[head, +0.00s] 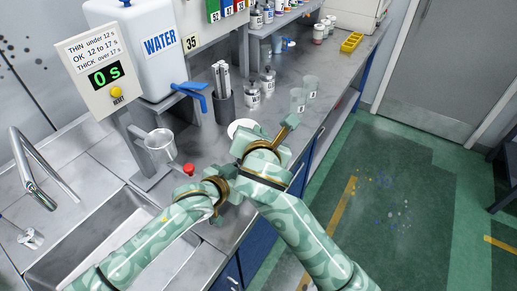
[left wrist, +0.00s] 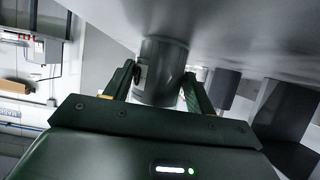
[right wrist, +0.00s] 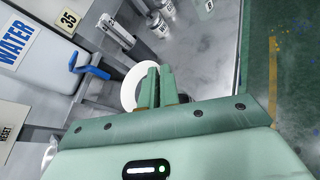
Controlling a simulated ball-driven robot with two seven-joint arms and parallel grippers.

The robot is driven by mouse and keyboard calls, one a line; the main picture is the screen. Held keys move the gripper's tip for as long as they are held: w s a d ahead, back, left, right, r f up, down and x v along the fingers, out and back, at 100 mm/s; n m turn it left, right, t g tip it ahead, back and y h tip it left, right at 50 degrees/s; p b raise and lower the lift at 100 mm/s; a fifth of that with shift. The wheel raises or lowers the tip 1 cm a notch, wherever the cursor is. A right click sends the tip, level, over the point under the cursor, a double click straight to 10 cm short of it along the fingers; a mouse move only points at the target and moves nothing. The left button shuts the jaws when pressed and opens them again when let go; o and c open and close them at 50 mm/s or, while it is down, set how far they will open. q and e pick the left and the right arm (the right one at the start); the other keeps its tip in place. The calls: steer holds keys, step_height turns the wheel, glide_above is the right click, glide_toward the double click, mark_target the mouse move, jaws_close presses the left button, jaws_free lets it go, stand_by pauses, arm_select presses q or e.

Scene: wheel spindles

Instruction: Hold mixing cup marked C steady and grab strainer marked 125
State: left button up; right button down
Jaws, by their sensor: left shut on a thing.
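A white round thing (head: 240,127) lies by the right fingers and also shows in the right wrist view (right wrist: 130,90). No 125 marking is legible, so I cannot tell whether it is the strainer.
A water tank (head: 158,42) with a blue tap (head: 191,95) stands at the left. A metal cup (head: 160,143) is on the timer stand. A red object (head: 189,169) lies near the sink (head: 105,240).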

arm_select(q)
steer(key=o, duration=1.1)
arm_select(e)
step_height(320, 180, up, 2)
steer(key=shift+r, duration=0.25)
arm_select(q)
steer(key=v, duration=1.2)
steer(key=shift+s, duration=0.1)
arm_select(e)
steer(key=shift+f, duration=0.1)
